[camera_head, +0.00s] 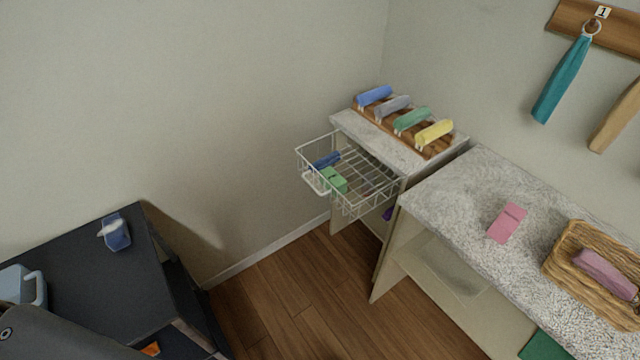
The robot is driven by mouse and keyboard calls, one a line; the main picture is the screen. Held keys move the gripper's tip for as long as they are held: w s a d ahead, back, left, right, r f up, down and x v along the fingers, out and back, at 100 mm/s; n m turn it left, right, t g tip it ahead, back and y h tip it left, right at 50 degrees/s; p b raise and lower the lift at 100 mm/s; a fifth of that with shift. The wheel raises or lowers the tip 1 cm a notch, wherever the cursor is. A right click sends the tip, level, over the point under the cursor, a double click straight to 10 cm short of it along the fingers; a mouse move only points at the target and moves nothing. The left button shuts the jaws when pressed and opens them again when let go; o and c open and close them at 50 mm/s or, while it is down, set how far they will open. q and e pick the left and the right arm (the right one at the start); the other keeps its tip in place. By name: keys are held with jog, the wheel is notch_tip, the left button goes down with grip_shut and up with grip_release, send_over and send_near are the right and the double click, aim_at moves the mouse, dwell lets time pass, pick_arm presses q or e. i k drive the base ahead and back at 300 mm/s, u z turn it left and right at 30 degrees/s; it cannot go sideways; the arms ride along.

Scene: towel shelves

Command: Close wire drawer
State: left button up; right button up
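The white wire drawer (352,205) is pulled out from the small cabinet with a speckled top (392,147), near the middle of the view. It sticks out to the left over the floor. A white handle (315,183) is on its front. A rolled blue towel (327,160) and a green folded towel (333,180) lie inside it, near the front. Neither of my grippers shows in this view, and nothing touches the drawer handle.
A wooden rack (440,148) with several rolled towels stands on the cabinet. A speckled counter (450,205) at right holds a pink cloth (507,222) and a wicker basket (562,262). A dark cabinet (90,270) stands at left. Wooden floor (290,290) between is clear.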

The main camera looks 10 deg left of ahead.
aim_at(317, 191)
jog(key=u, duration=0.05)
jog(key=k, duration=0.55)
jog(key=z, duration=0.75)
jog(key=i, duration=1.25)
jog(key=u, duration=0.55)
